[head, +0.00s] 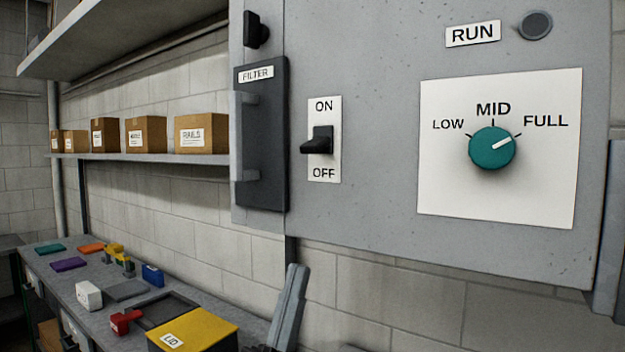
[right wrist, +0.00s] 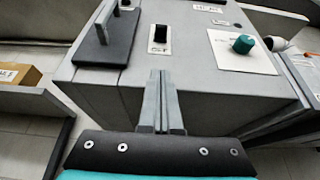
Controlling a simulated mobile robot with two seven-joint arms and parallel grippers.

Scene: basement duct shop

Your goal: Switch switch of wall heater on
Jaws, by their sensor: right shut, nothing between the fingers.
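The wall heater (head: 375,215) is a large grey box on the block wall. Its black toggle switch (head: 318,140) sits on a white plate, ON printed above and OFF below. The toggle juts outward with its tip slightly low, toward OFF. The switch also shows in the right wrist view (right wrist: 160,38). My right gripper (head: 297,268) is shut and empty, its fingers pointing up below the heater's lower edge in the head view. In the right wrist view the fingers (right wrist: 162,75) point toward the switch, apart from it. My left gripper is not in view.
The heater also has a dark FILTER door (head: 262,140) with a handle left of the switch, and a teal knob (head: 492,148) pointing toward FULL. A workbench (head: 60,268) with small parts and a yellow-lidded box (head: 195,328) stands lower left. Cartons line a shelf (head: 150,157).

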